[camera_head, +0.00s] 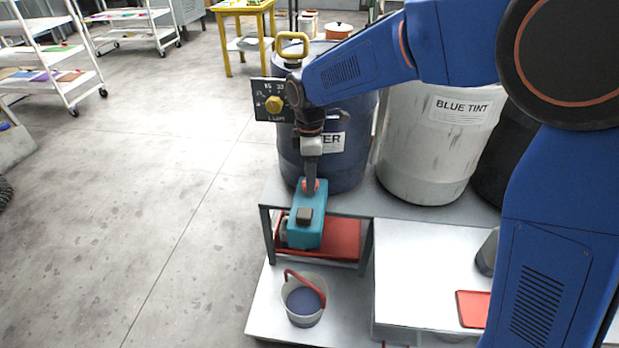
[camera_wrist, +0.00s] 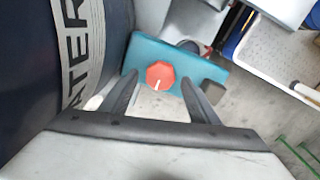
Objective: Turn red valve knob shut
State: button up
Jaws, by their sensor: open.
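The red valve knob (camera_wrist: 160,75) is an octagonal dial with a short white mark, set on a teal box (camera_wrist: 147,54). In the wrist view my gripper (camera_wrist: 158,84) is open, with one dark finger on each side of the knob and the tips near its edges. I cannot tell whether the fingers touch it. In the head view my gripper (camera_head: 311,180) points down at the teal box (camera_head: 307,232), and only a little red of the knob (camera_head: 319,184) shows beside the fingers. The box also carries a dark block (camera_head: 304,215).
A dark blue water drum (camera_head: 350,165) stands close behind the gripper, and a white "BLUE TINT" drum (camera_head: 425,165) is to its right. A yellow handle (camera_head: 292,44) and a yellow knob on a dark panel (camera_head: 262,88) are near my arm. A bucket (camera_head: 304,302) sits below.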

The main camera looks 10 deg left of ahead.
jog(key=shift+f, duration=0.5)
jog(key=c, duration=1)
jog(key=shift+c, duration=0.2)
